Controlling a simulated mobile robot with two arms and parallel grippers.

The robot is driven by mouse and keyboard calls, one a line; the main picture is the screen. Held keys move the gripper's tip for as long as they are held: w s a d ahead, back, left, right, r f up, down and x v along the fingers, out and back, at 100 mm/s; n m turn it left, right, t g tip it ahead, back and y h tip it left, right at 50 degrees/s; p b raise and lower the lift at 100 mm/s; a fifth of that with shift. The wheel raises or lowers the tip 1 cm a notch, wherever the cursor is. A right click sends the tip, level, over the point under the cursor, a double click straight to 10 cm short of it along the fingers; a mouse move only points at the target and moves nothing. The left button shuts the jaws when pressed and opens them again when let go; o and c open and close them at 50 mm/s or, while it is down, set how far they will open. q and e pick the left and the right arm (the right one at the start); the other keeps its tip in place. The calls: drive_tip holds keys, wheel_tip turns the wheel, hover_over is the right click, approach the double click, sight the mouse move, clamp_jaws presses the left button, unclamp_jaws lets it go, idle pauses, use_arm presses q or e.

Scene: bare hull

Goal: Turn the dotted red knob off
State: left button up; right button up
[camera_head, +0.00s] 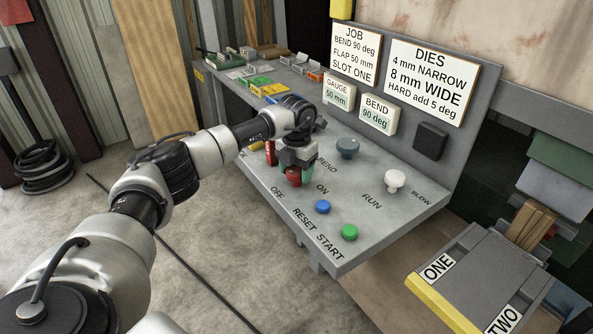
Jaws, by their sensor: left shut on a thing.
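The red knob (293,180) stands on the sloping grey control panel (375,215), just behind the OFF and ON labels. My left gripper (296,170) comes down over this knob from above and is shut on it. The gripper hides most of the knob, so its dots and the way it points cannot be made out. A green patch shows beside the knob, right under the gripper. My right gripper is not in view.
A grey-blue knob (347,148), a white knob (394,180), a blue button (322,207) and a green button (349,232) stand on the panel to the right. Another red part (270,154) is close left of the gripper. Sign plates stand behind.

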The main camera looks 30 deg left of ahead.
sight(296, 169)
use_arm(q)
drive_tip(key=shift+w+r, duration=0.1)
drive_tip(key=shift+r, duration=0.15)
drive_tip(key=o, duration=0.9)
drive_tip(key=shift+f, duration=0.15)
wheel_tip(296, 169, up, 9)
drive_tip(key=shift+r+b, duration=0.2)
drive_tip(key=shift+b, duration=1)
drive_tip(key=shift+r, duration=0.75)
drive_tip(key=shift+f, duration=0.1)
